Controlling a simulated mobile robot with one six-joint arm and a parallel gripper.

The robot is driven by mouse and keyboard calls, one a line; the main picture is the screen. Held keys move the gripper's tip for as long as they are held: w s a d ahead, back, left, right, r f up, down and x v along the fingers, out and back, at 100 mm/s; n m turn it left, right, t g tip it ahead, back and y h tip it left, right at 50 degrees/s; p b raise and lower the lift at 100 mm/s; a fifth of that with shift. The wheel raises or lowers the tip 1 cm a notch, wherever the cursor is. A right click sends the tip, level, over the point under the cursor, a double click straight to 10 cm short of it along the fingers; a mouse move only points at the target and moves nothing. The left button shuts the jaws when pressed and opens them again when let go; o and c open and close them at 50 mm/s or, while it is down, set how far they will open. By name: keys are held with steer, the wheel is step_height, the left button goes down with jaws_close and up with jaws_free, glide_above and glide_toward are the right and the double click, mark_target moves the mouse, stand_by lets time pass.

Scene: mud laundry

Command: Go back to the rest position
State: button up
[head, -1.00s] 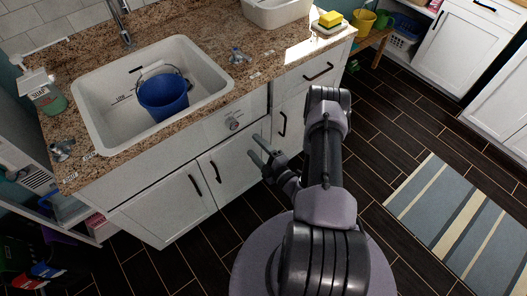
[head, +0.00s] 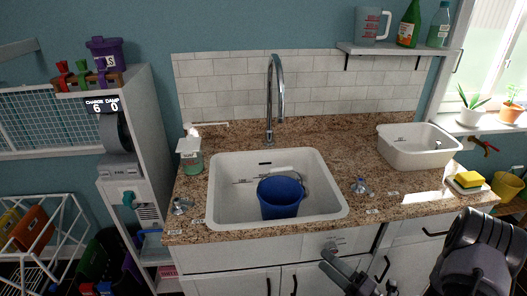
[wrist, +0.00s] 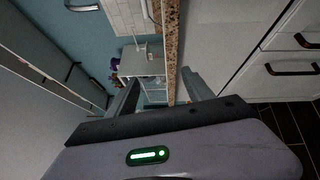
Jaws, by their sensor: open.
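My gripper (head: 345,272) is at the bottom right of the head view, in front of the cabinet doors below the counter. Its fingers are apart with nothing between them. In the wrist view my gripper (wrist: 160,88) also shows two spread, empty fingers, with the counter edge and cabinet fronts beyond them. My arm is folded at the lower right of the head view, and its lower links are out of the picture.
A white sink (head: 225,212) holding a blue bucket (head: 280,198) is set in the granite counter (head: 330,140). A white basin (head: 415,148) and a yellow sponge (head: 468,179) are on the right. A dispenser bottle (head: 190,158) stands left of the sink.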

steer(key=s+a+r+n+g+y, duration=0.1)
steer(key=s+a+r+n+g, duration=0.4)
steer(key=a+r+n+g, duration=0.45)
steer(key=s+a+r+n+g+y, duration=0.1)
steer(key=s+a+r+n+g, duration=0.4)
steer(key=n, duration=0.8)
steer(key=s+d+r+n+t+h, duration=0.1)
steer(key=s+r+n+h, duration=0.3)
steer(key=n, duration=0.5)
steer(key=s+d+r+n+t+h, duration=0.1)
steer(key=s+r+n+t+h, duration=0.3)
steer(key=n+h, duration=0.3)
steer(key=shift+s+r+n, duration=0.2)
steer(key=shift+r+n, duration=0.35)
steer(key=shift+n, duration=0.5)
